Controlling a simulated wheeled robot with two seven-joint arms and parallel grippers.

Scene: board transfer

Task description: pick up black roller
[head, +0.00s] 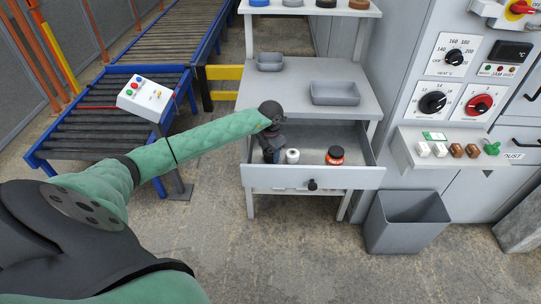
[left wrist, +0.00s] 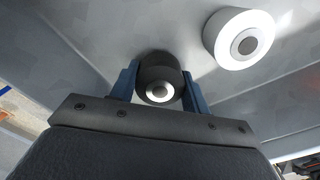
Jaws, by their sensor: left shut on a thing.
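The black roller (left wrist: 160,72) is between the two blue fingers of my left gripper (left wrist: 160,88) in the left wrist view, its pale end hub facing the camera. My left gripper (head: 272,155) reaches down into the open drawer (head: 312,178) at its left side in the head view. It is shut on the black roller, which the gripper mostly hides in the head view. My right gripper is not in view.
A white roller (head: 292,156) stands just right of my left gripper; it also shows in the left wrist view (left wrist: 239,45). A black and orange roll (head: 335,155) is farther right in the drawer. Grey trays (head: 335,93) sit on the shelf above. A grey bin (head: 406,222) stands on the floor at right.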

